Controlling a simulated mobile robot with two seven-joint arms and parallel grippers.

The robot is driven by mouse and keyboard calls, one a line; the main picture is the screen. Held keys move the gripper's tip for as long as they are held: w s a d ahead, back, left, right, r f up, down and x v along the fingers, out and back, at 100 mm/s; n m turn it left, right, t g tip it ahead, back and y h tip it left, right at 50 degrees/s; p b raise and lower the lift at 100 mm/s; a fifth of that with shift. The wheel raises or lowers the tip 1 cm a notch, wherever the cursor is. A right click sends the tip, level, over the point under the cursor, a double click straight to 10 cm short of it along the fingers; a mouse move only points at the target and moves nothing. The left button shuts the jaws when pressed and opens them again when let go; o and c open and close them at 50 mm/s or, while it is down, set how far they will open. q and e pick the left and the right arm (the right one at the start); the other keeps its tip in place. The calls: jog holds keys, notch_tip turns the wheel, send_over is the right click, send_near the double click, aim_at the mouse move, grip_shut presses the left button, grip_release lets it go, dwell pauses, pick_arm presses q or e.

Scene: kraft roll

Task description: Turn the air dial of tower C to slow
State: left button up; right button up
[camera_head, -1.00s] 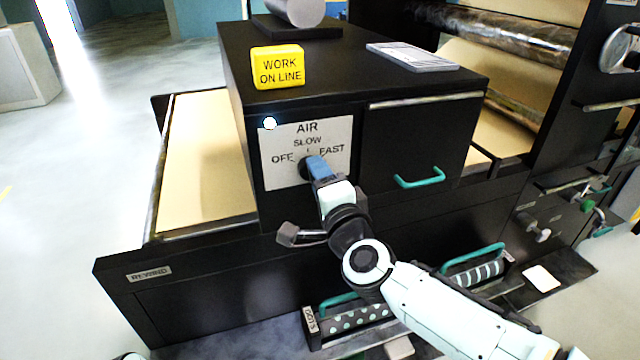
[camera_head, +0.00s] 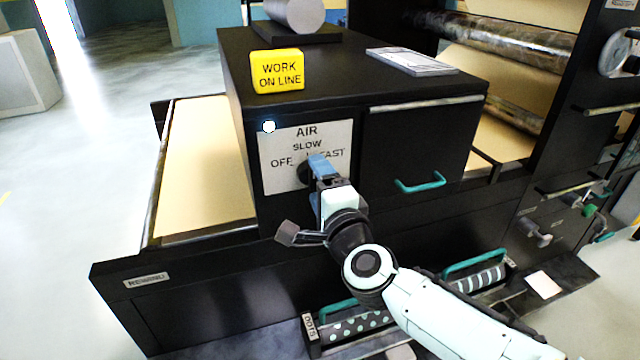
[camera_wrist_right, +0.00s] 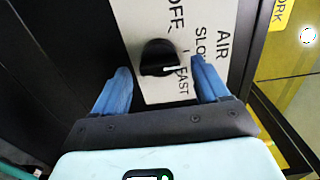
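The white AIR panel (camera_head: 275,176) is on the front of the black cabinet, with OFF, SLOW and FAST printed on it. The black dial shows in the right wrist view (camera_wrist_right: 157,56), ahead of and between the fingertips. Its white mark is on the side near FAST and the SLOW tick; I cannot tell exactly where it points. My right gripper (camera_wrist_right: 160,78) has its two blue fingers spread apart, with a visible gap to the dial on each side. In the head view, the right gripper (camera_head: 318,170) is in front of the panel and covers part of the dial. My left gripper is out of view.
A yellow WORK ON LINE block (camera_head: 277,71) and a clipboard-like sheet (camera_head: 412,61) lie on the cabinet top. A teal handle (camera_head: 420,183) juts out right of the panel. A dotted roller (camera_head: 350,322) lies low in front.

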jog(key=v, duration=1.3)
jog(key=shift+s, duration=0.2)
